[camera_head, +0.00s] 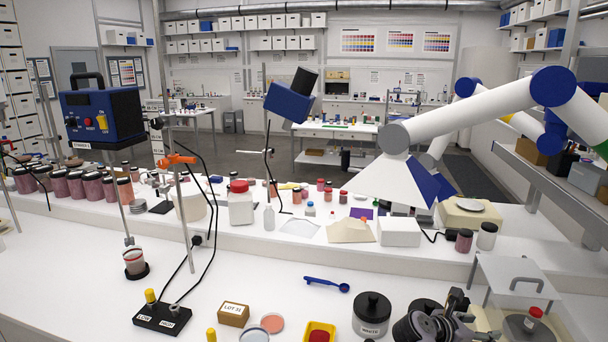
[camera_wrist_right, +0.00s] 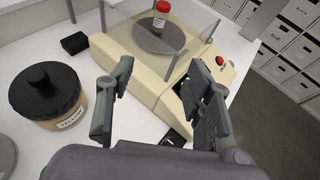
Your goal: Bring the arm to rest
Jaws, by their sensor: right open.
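My right gripper (camera_head: 440,322) shows at the bottom right of the head view. In the right wrist view its two fingers (camera_wrist_right: 160,100) are spread apart with nothing between them. Beyond the fingers is a cream balance (camera_wrist_right: 130,65) with clear panels around its round grey pan (camera_wrist_right: 165,42). A small red-lidded jar (camera_wrist_right: 161,14) stands upright on the pan; it also shows in the head view (camera_head: 532,320). The gripper is in front of the balance and clear of the jar. My left gripper is in neither view.
A black-lidded jar marked yellow (camera_wrist_right: 52,95) stands left of the fingers. A white hood (camera_head: 397,180) hangs over the back shelf.

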